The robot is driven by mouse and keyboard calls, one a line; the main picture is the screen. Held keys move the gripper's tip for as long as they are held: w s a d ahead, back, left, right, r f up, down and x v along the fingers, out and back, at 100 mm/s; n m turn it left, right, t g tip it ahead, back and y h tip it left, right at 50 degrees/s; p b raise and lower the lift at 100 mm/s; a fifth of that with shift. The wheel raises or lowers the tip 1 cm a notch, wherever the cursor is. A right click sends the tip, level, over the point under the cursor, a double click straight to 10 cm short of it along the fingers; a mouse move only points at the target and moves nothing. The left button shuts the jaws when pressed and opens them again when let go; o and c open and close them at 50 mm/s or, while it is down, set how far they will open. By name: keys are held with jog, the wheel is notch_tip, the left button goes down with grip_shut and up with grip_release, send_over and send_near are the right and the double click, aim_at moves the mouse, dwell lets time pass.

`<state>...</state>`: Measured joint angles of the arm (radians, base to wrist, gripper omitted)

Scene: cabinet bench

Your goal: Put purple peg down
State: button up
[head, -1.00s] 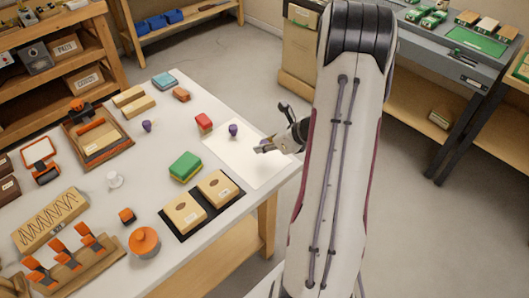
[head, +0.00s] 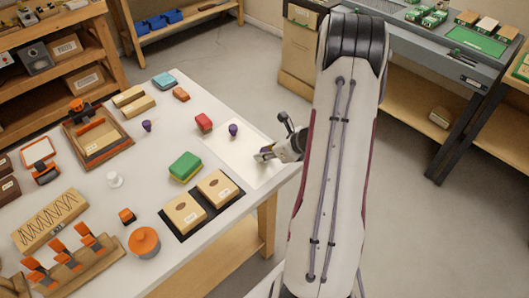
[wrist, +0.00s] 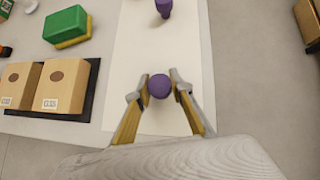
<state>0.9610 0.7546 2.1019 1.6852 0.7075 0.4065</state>
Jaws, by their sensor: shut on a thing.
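My gripper (wrist: 159,88) is shut on a purple peg (wrist: 159,86). The wrist view shows the peg's round top between the two fingertips, over the white sheet (wrist: 133,60); its lower part is hidden. I cannot tell whether it touches the sheet. In the head view my gripper (head: 264,154) is low over the right part of the sheet (head: 244,161), and the held peg is not clearly visible. A second purple peg (head: 233,130) stands on the sheet; it also shows at the top of the wrist view (wrist: 164,8). A third purple peg (head: 147,126) stands farther left on the table.
A green and yellow block (head: 185,167) and a black tray (head: 203,215) with two wooden blocks are nearby on the left. The table's right edge is close to my gripper. Bare sheet surrounds the held peg.

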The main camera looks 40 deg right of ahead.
jog(key=shift+f, duration=0.1)
jog(key=o, duration=0.9)
jog(key=shift+c, duration=0.2)
jog(key=shift+v, duration=0.75)
jog(key=v, duration=1)
jog(key=shift+s+r, duration=0.15)
jog(key=shift+r, duration=0.2)
